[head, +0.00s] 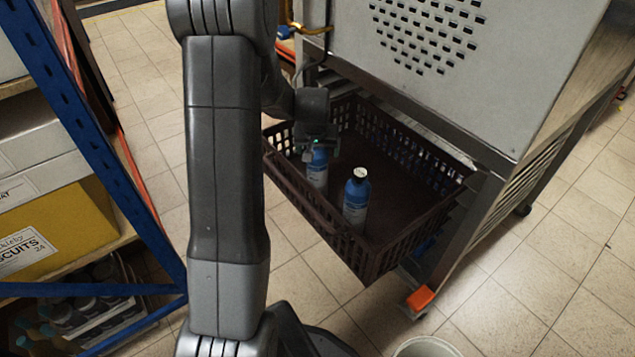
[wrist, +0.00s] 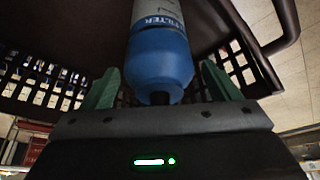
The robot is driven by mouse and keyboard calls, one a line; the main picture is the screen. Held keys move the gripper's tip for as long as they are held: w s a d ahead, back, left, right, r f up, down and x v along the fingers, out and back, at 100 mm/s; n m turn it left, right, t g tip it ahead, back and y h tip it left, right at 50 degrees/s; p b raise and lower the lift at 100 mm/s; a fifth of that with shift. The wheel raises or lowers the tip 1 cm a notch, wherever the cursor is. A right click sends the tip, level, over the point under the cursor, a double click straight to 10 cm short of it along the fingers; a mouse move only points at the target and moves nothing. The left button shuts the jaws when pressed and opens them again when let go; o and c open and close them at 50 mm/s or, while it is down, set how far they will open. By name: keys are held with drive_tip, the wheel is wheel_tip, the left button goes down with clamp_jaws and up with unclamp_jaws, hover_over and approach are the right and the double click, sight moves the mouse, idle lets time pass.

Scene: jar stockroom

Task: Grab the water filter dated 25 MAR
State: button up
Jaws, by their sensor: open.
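Two blue and white bottle-shaped filters stand in a dark brown crate (head: 310,205) in the head view. The nearer filter (head: 356,198) is upright with a pale cap. The farther filter (head: 317,172) stands to its left, partly under my gripper (head: 316,150). In the wrist view, a filter (wrist: 160,55) with "FILTER" lettering lies between the two green fingers of my gripper (wrist: 158,88), which are open with a gap on each side. No date can be read on either filter.
The crate sits low beside a metal cabinet (head: 465,65) with a perforated panel. A blue-framed shelf (head: 95,130) with boxes stands at the left. A pale round bin (head: 424,347) is at the bottom edge. Tiled floor is free at the right.

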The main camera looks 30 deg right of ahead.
clamp_jaws()
drive_tip(key=shift+r, duration=0.1)
drive_tip(key=shift+r, duration=0.1)
idle(0.3)
